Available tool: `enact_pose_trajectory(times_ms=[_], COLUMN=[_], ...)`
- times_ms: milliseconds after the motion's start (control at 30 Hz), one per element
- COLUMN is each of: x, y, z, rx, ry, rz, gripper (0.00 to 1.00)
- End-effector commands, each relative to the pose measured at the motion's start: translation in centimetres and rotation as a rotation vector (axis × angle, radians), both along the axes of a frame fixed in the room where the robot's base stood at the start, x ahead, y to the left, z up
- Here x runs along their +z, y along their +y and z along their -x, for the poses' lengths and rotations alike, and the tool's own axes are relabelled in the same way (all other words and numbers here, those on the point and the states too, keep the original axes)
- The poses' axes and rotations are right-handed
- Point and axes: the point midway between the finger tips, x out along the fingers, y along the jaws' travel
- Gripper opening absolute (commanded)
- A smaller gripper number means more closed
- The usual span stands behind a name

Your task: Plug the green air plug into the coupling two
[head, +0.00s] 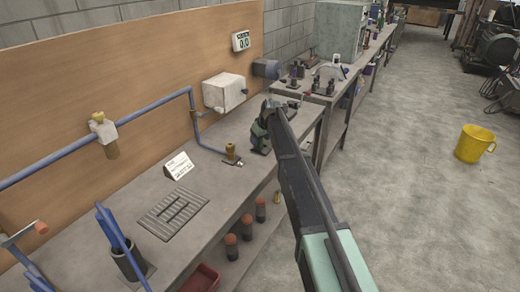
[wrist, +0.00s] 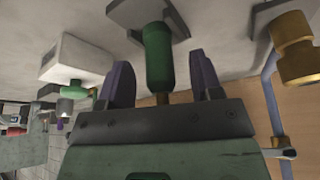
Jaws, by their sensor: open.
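The green air plug (wrist: 158,48) is a green cylinder with a narrow brass end, standing out from a grey plate (wrist: 128,14) in the wrist view. My gripper (wrist: 160,62) is open, with one purple finger on each side of the plug and a visible gap on both sides. In the head view my gripper (head: 261,138) is low over the bench, its fingers hidden by my arm. A brass fitting (head: 231,152) stands on the bench left of it. I cannot tell which is coupling two.
A brass fitting (wrist: 295,48) and blue pipe are close on the right in the wrist view. A white box (head: 224,92) is on the back board. A label card (head: 178,166), slotted mat (head: 170,210) and dark holder (head: 128,262) are on the bench (head: 75,200).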

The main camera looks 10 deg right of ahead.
Motion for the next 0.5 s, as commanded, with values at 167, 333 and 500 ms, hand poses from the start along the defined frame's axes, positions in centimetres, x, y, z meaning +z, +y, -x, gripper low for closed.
enact_pose_trajectory(times_ms=[167, 333, 500], x=[-0.84, -0.75, -0.75], y=[0.16, 0.16, 0.17], z=[-0.31, -0.28, -0.29], rx=[0.000, 0.000, 0.000], ry=[0.000, 0.000, 0.000], rz=[0.000, 0.000, 0.000], gripper=[0.59, 0.59, 0.41])
